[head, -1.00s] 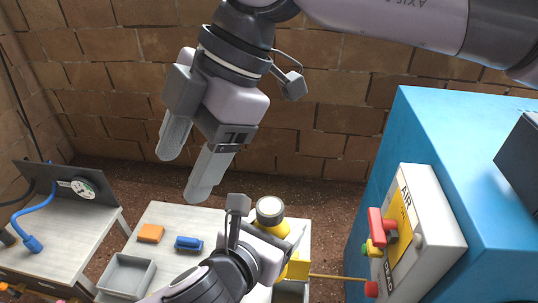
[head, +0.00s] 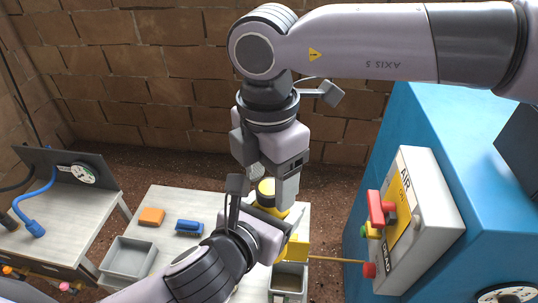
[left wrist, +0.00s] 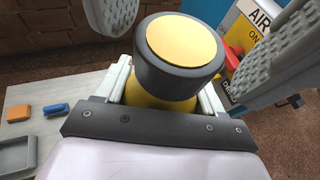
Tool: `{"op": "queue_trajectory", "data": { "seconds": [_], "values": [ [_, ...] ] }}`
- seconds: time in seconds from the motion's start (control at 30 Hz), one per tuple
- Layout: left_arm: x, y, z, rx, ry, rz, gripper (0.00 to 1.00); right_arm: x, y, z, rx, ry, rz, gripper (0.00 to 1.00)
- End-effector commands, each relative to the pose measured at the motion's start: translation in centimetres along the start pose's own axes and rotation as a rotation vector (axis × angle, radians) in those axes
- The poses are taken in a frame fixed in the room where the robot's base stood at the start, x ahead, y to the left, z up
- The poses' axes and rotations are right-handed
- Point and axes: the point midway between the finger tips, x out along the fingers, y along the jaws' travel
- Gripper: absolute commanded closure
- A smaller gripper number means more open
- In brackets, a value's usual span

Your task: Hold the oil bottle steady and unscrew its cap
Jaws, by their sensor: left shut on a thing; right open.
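The oil bottle (head: 288,216) is yellow and stands upright over the table. Its cap (left wrist: 180,53), dark grey with a yellow top, is on the bottle's top and shows large in the left wrist view; in the head view it (head: 266,187) is partly covered. My left gripper (left wrist: 168,100) is shut on the bottle below the cap. My right gripper (head: 272,185) is open and points down, with its fingers on either side of the cap. Whether the fingers touch the cap I cannot tell.
The pale table (head: 160,198) bears an orange block (head: 151,216), a blue brush-like thing (head: 189,227) and a grey bin (head: 129,257). A grey-white control box (head: 432,230) with a red handle is at right, on a blue cabinet (head: 390,128). A brick wall stands behind.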

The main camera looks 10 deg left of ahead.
Motion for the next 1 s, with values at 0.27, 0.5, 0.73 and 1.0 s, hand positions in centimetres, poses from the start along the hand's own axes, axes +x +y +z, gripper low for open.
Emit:
{"op": "queue_trajectory", "data": {
  "seconds": [0.27,0.5,0.73,1.0],
  "values": [
    [-0.01,0.00,0.04,0.000,-0.001,0.000,1.00,0.95,0.01,-0.03,0.000,0.000,0.001,0.36],
    [-0.01,0.00,0.03,0.000,-0.001,0.000,1.00,0.92,0.01,-0.04,-0.001,0.000,0.001,0.72],
    [-0.01,-0.01,0.03,0.000,-0.001,0.000,1.00,0.90,0.01,-0.04,-0.001,0.001,0.001,0.99],
    [-0.01,-0.03,0.03,0.001,-0.001,-0.001,1.00,0.88,0.02,-0.04,-0.011,0.001,0.002,1.00]
  ]
}}
